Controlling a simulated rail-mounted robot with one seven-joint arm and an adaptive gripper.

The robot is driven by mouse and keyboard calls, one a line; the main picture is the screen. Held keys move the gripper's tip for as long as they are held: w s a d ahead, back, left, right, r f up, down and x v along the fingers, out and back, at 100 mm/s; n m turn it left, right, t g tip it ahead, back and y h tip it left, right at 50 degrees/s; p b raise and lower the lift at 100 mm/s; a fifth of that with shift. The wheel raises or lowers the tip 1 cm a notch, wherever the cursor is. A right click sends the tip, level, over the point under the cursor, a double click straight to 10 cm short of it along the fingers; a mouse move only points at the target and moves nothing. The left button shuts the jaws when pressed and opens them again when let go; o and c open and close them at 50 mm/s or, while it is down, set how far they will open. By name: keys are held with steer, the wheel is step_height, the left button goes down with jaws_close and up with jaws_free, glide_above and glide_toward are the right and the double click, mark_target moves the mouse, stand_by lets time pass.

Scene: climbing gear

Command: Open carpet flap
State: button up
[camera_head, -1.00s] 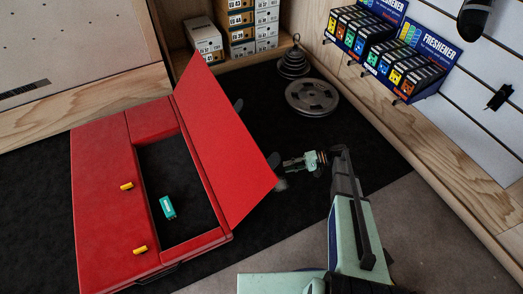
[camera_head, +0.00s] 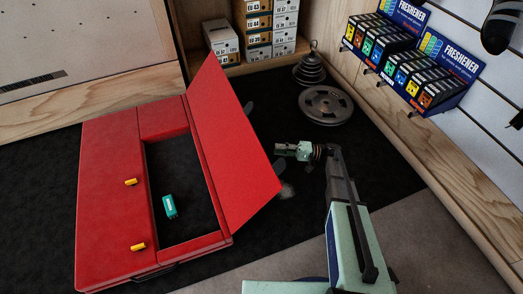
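A red pad or case (camera_head: 108,200) lies on the dark floor at left, with a rectangular opening in its top. Its red flap (camera_head: 232,140) stands raised and tilted along the right side of the opening. A small teal block (camera_head: 169,206) lies inside the dark recess (camera_head: 185,170). My gripper (camera_head: 283,149) is at the end of my pale green arm, just right of the flap's right edge. It appears apart from the flap. Its fingers are small and dark here, so their opening is unclear.
Yellow tabs (camera_head: 131,182) sit on the pad's left part. Weight plates (camera_head: 326,105) lie on the floor behind my gripper. Shoe boxes (camera_head: 256,30) stand at the back, and a freshener display (camera_head: 405,60) hangs on the right wall. Dark carpet between pad and wall is mostly clear.

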mark_target(261, 148)
steer(key=a, duration=0.2)
steer(key=a+b, duration=0.1)
steer(key=a, duration=0.5)
steer(key=shift+r+b, duration=0.4)
jaws_close()
